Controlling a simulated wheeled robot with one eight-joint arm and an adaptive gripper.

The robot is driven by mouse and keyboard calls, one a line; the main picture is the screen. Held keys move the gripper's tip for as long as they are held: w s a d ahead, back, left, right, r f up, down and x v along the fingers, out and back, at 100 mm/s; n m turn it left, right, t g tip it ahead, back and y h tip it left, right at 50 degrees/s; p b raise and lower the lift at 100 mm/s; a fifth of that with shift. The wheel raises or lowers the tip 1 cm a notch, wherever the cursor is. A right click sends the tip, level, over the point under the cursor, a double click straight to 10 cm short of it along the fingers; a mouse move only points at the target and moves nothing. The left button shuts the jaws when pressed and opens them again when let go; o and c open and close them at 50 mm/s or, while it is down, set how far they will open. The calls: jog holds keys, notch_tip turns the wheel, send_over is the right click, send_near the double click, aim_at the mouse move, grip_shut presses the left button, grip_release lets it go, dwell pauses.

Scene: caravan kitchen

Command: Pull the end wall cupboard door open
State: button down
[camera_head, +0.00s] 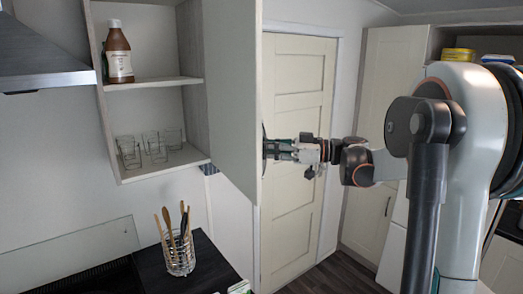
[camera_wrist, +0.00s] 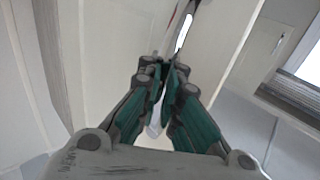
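The end wall cupboard (camera_head: 150,178) is on the left in the head view, with its inside in plain sight. Its tall pale door (camera_head: 235,100) stands wide open, swung out to the right of the shelves, with its inner face towards the head camera. My gripper (camera_head: 268,149) is on the outer side of the door, near its free edge. In the wrist view my gripper (camera_wrist: 164,72) has its teal fingers close together around the slim metallic door handle (camera_wrist: 185,32). The door edge partly hides the fingertips in the head view.
A brown bottle (camera_head: 118,52) stands on the upper shelf and several glasses (camera_head: 150,146) on the lower one. A utensil holder (camera_head: 179,254) stands on the dark worktop (camera_head: 208,268) below. A cooker hood (camera_head: 38,65) is at the left. A panelled room door (camera_head: 297,90) is behind.

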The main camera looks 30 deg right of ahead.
jog(key=c, duration=2.1)
grip_release()
jog(key=shift+f, duration=0.1)
jog(key=shift+c, duration=0.2)
jog(key=shift+o, duration=0.4)
jog(key=shift+s+d, duration=0.1)
jog(key=shift+s, duration=0.1)
jog(key=shift+w, duration=0.1)
jog(key=v, duration=1.2)
